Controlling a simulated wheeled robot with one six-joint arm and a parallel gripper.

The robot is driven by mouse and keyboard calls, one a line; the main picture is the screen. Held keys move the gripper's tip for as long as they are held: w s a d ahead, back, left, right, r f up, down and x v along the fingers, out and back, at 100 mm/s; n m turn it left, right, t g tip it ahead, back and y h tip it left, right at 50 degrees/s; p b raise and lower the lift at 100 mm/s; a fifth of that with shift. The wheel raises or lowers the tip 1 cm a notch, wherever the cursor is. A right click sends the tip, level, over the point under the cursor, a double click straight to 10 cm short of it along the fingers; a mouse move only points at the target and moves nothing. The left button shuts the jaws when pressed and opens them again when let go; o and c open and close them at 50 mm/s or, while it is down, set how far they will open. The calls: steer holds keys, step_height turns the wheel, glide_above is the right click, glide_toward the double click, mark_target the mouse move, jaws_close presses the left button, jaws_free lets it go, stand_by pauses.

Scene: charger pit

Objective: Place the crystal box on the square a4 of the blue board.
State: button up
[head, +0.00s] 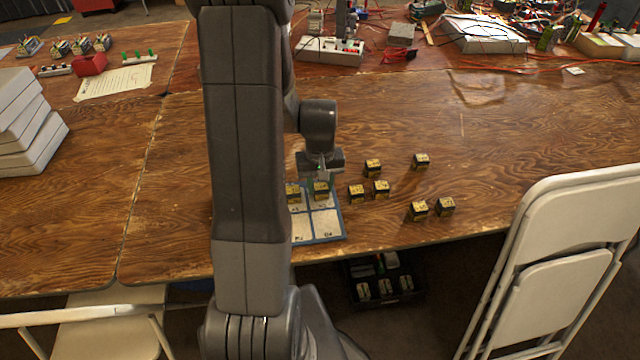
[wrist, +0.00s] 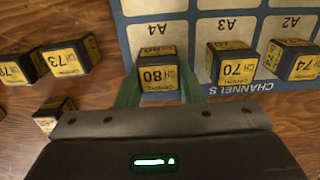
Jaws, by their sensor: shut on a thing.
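My gripper (wrist: 159,88) has green fingers and is shut on a black and yellow crystal box (wrist: 157,74) marked CH 80. In the wrist view the box is upright over the lower part of square A4 (wrist: 178,33) of the blue board (wrist: 122,40); I cannot tell whether it touches the square. In the head view my gripper (head: 320,178) points down over the board's (head: 328,240) upper right square, with the box (head: 321,191) under it. My arm hides the board's left part.
A box marked CH 70 (wrist: 232,64) stands on A3 and one marked CH 74 (wrist: 292,60) on A2. Several loose boxes, such as this one (head: 372,168), stand on the wood right of the board. A white chair (head: 560,250) is at the right.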

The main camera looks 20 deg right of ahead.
steer(key=shift+f, duration=0.1)
steer(key=o, duration=1)
step_height(320, 180, up, 12)
steer(key=shift+r+p, duration=0.2)
steer(key=shift+p, duration=0.3)
